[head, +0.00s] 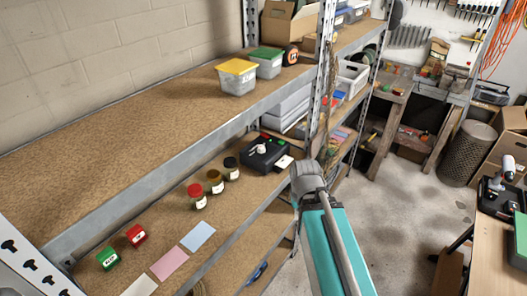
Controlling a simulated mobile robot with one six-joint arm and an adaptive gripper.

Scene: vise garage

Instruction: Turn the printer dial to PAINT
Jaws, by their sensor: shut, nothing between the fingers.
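The black printer (265,153) sits on the middle shelf near its right end, under the upper shelf. The dial's markings and setting are too small to read. My teal and grey arm rises from the bottom of the head view, with its grey upper end right of and in front of the printer. I cannot make out my gripper's fingers, and no contact with the dial shows.
Several lidded jars (215,181) stand left of the printer. Green (108,258) and red (136,235) blocks and coloured cards (169,264) lie farther left. The upper shelf's metal edge (200,152) overhangs this shelf. A metal post (323,80) stands behind my arm. Floor (400,205) is clear to the right.

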